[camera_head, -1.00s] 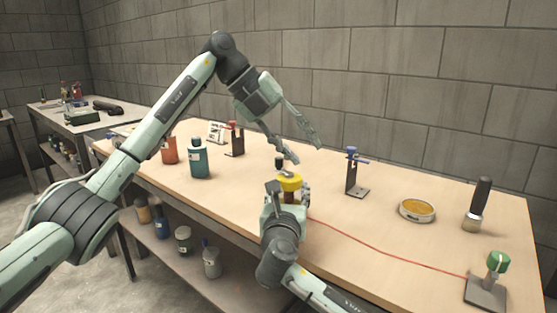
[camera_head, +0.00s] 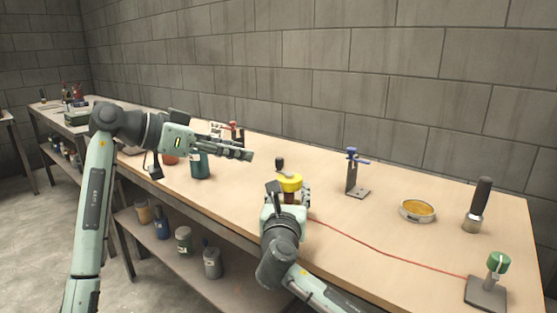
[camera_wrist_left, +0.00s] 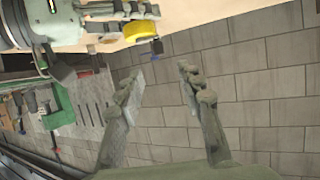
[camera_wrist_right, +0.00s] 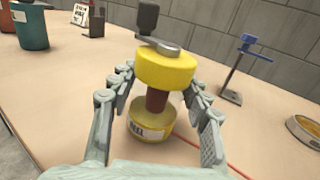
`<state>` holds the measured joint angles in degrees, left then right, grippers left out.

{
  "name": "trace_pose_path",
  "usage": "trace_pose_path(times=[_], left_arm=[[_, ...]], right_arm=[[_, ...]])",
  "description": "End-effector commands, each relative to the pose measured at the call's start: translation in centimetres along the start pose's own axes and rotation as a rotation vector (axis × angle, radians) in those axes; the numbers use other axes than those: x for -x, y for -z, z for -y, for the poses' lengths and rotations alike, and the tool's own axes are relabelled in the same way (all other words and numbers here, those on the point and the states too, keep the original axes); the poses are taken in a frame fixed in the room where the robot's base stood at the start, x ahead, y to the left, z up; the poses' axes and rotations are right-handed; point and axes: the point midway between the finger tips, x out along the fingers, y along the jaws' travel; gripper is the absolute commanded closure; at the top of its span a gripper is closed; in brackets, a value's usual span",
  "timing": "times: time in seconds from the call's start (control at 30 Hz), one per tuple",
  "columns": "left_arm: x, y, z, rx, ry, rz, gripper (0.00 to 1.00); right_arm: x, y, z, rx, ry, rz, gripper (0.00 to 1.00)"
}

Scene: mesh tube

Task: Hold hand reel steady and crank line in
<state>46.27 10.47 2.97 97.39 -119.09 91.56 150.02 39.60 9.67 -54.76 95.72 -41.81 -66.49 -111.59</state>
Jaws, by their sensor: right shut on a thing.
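The hand reel is yellow with a brown core and stands upright on the bench; its top spool (camera_wrist_right: 165,68) and labelled base (camera_wrist_right: 152,122) show in the right wrist view. A dark crank knob (camera_wrist_right: 148,17) sits on a grey arm on top. My right gripper (camera_wrist_right: 158,95) is shut on the reel's middle. In the head view the reel (camera_head: 289,182) shows above my right gripper (camera_head: 290,196). My left gripper (camera_head: 250,155) is in the air to the left of the reel; its fingers are apart and empty in the left wrist view (camera_wrist_left: 160,80). A red line (camera_head: 385,249) runs from the reel to a green-topped stand (camera_head: 497,264).
A blue-topped stand (camera_head: 353,175), a round amber-filled dish (camera_head: 417,211) and a black-handled tool (camera_head: 478,207) stand to the right. A teal container (camera_head: 200,166) and a red-topped stand (camera_head: 235,132) are behind and left.

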Motion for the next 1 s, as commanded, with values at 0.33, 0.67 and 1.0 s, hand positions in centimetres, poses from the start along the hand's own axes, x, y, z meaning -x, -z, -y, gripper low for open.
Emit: trace_pose_path(times=[0.33, 0.67, 1.0], left_arm=[[-6.7, 0.1, -0.2, -0.001, -0.007, 0.0, 0.63], [-10.9, 0.0, -0.2, -0.004, -0.004, 0.002, 0.63], [-11.3, 0.0, -0.1, -0.005, -0.003, 0.002, 0.63]], right_arm=[[0.0, 0.0, 0.0, 0.0, -0.001, 0.0, 0.85], [0.0, 0.0, 0.0, 0.0, 0.0, -0.001, 0.85], [0.0, 0.0, 0.0, 0.0, 0.0, -0.001, 0.85]])
